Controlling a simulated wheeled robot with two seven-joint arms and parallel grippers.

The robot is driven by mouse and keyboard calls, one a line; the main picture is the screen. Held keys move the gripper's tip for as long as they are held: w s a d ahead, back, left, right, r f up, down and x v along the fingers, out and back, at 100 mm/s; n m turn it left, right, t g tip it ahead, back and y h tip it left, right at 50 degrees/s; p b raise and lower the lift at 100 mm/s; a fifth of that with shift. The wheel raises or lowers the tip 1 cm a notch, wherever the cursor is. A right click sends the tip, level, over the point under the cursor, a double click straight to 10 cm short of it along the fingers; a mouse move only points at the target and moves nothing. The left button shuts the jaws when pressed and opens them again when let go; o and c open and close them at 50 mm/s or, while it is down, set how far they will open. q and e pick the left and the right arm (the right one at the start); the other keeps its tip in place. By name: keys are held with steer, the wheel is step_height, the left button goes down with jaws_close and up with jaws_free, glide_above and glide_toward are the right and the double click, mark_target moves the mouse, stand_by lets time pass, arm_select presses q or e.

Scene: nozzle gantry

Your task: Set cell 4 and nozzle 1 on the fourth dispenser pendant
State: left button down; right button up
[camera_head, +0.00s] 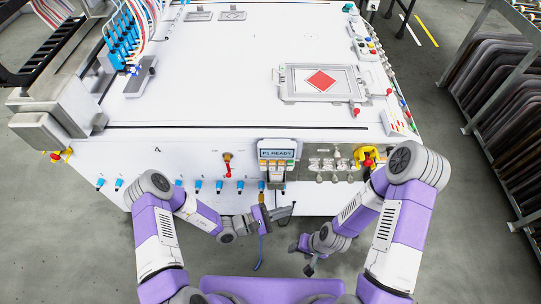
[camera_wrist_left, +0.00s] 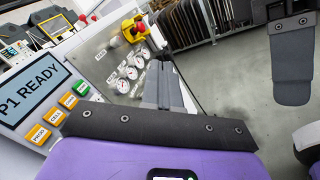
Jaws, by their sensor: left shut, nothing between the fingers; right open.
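The dispenser pendant (camera_head: 276,151) hangs at the front of the white machine, and its screen reads "P1 READY". In the left wrist view the pendant's screen (camera_wrist_left: 32,84) shows large at the left, tilted. A row of orange buttons (camera_wrist_left: 53,116) and one green button (camera_wrist_left: 81,88) lies along its edge. My left gripper (camera_head: 291,210) is shut and empty, below and slightly right of the pendant, apart from it. Its closed fingers (camera_wrist_left: 162,62) point away, right of the buttons. My right gripper (camera_head: 301,259) is open and empty, lower and farther right.
Pressure gauges (camera_wrist_left: 127,73) and a red knob on yellow (camera_head: 367,157) sit right of the pendant. Blue fittings (camera_head: 197,185) line the machine's front edge. A blue hose (camera_head: 260,254) hangs below. A rack of dark panels (camera_head: 498,95) stands at the right; grey floor is clear.

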mark_target(272, 163)
arm_select(q)
steer(key=w+a+r+n+t+y+p, duration=0.1)
steer(key=w+a+n+t+y, duration=0.2)
steer(key=w+a+n+t, duration=0.2)
steer(key=t, duration=0.2)
steer(key=shift+w+a+n+t+y, duration=0.15)
steer(key=shift+n+t+y, duration=0.15)
steer(key=shift+n+t, duration=0.1)
steer(key=w+b, duration=0.4)
steer(key=w, duration=0.4)
steer(key=shift+w, duration=0.4)
steer(key=shift+w, duration=0.15)
stand_by(1.2)
steer(key=shift+w, duration=0.25)
